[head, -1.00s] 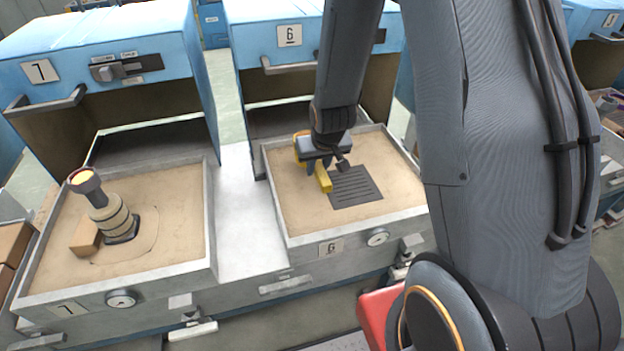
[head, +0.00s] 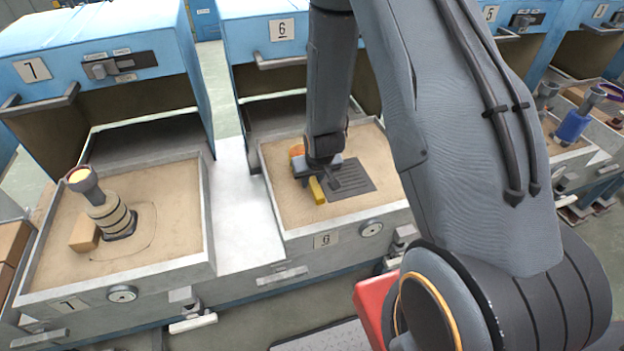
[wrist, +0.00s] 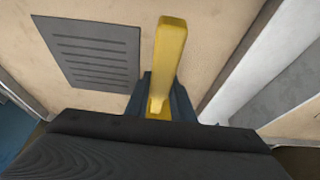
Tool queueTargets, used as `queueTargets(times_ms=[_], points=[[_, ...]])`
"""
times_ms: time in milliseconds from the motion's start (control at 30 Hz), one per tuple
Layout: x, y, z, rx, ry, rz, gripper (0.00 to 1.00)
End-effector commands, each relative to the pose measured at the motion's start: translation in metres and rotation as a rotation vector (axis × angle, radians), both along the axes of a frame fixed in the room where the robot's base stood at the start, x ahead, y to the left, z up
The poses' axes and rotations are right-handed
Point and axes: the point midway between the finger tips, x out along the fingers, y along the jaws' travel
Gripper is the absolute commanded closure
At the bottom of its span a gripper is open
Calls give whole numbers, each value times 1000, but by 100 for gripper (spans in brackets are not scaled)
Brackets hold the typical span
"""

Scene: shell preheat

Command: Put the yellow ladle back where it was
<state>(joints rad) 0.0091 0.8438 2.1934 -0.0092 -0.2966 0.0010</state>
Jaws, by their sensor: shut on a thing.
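The yellow ladle (head: 317,190) is at my gripper (head: 314,178), low over the sand-coloured bed of the tray marked 6 (head: 291,233). In the wrist view its yellow handle (wrist: 167,62) sticks out from between the dark jaws of my gripper (wrist: 162,100), which are shut on it. An orange-yellow part shows behind the gripper in the head view. Most of the ladle's far end is hidden by my gripper and arm. I cannot tell whether the ladle touches the bed.
A dark slotted plate (head: 350,184) lies on the bed just right of my gripper; it also shows in the wrist view (wrist: 92,52). The left tray (head: 212,225) holds a ringed column (head: 108,212) and a tan block (head: 84,235). A blue cylinder (head: 572,127) stands far right.

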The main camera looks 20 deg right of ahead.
Motion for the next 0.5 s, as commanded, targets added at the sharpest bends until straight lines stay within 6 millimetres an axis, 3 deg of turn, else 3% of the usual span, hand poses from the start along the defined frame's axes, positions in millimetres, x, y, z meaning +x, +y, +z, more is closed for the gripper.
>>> queueTargets(times_ms=[200,233,300,500], points=[[1,0,-2,0,-1,0,100],[0,0,-2,0,0,0,75],[0,0,-2,0,0,0,63],[0,0,-2,0,0,0,60]])
